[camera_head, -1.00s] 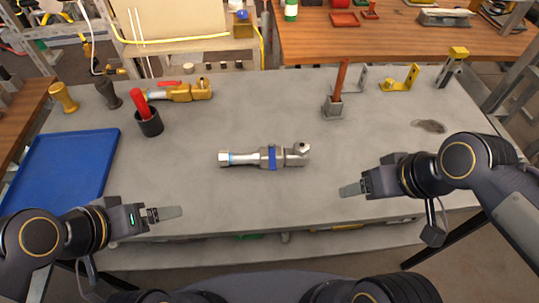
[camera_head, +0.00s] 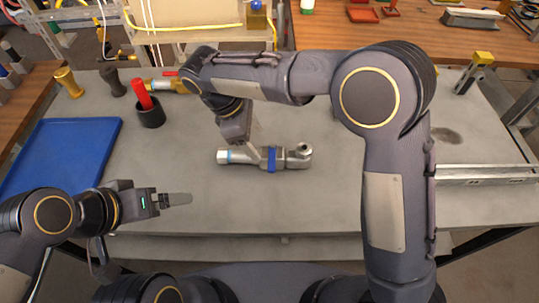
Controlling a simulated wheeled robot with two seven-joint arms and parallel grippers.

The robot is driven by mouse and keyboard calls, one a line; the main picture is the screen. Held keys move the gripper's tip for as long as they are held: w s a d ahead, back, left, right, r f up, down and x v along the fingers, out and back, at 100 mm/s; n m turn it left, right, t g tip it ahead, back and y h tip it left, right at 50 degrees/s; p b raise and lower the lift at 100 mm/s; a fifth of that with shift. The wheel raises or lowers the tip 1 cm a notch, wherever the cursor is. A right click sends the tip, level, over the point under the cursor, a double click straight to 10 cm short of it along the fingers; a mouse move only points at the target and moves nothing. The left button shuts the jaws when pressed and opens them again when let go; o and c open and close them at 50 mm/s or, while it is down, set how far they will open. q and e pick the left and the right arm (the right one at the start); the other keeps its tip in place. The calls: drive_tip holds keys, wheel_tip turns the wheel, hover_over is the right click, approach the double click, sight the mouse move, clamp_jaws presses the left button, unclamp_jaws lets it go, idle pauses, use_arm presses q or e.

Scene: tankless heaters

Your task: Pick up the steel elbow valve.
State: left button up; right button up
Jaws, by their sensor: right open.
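The steel elbow valve (camera_head: 291,158) lies on its side on the grey table, with a blue band around its middle and a hex end at the left. My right gripper (camera_head: 254,148) is open and reaches down from above at the valve's left-middle part. Its fingers overlap the valve in the picture, and I cannot tell whether they touch it. My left gripper (camera_head: 176,199) is over the front left of the table, apart from the valve. It shows side-on, so its opening is hidden.
A blue tray (camera_head: 62,150) lies at the left. A black cup (camera_head: 150,114) with a red-handled item stands behind the valve to the left, near a yellow-brass fitting (camera_head: 160,86). My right arm hides much of the table's right side. The table's front middle is clear.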

sight(265, 151)
drive_tip(key=x, duration=0.7)
drive_tip(key=shift+s+d+f+p, duration=0.1)
drive_tip(key=shift+s+d+p, duration=0.2)
drive_tip(key=shift+d+p, duration=0.05)
clamp_jaws()
